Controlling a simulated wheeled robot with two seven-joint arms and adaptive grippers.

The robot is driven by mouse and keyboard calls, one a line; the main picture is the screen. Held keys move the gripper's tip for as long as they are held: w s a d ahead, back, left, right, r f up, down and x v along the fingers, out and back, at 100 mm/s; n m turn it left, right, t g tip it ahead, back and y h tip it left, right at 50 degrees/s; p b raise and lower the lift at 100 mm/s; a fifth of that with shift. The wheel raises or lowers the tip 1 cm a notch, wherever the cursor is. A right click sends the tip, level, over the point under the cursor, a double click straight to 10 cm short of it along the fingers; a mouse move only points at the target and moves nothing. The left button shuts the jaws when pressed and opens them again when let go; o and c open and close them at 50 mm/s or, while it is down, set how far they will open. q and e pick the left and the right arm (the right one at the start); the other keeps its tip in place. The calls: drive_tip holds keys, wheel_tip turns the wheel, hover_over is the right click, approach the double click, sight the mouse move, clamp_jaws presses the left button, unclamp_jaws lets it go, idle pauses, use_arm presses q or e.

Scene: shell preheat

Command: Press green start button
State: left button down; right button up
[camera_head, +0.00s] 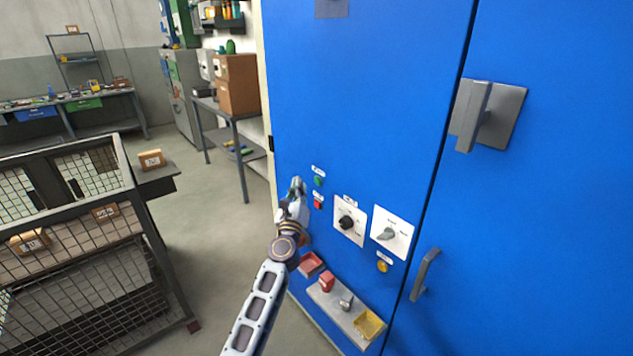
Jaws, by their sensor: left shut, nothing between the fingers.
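The green start button (318,182) is on the blue cabinet door (365,100), under a small white label, with a red button (317,204) just below it. My left gripper (297,182) is shut and empty. In the picture its fingertips are just left of the green button, pointing up. I cannot tell how far they are from the door surface. The gripper does not cover the green button. My right gripper is not in view.
Right of the buttons are a black knob (347,222), a grey switch (387,234), a yellow button (382,266) and a door handle (425,274). A shelf (337,312) with small parts juts out below. A mesh cage cart (90,270) stands left; floor between is clear.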

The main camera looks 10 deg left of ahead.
use_arm(q)
drive_tip(key=shift+s+a, duration=0.65)
drive_tip(key=shift+s, duration=0.2)
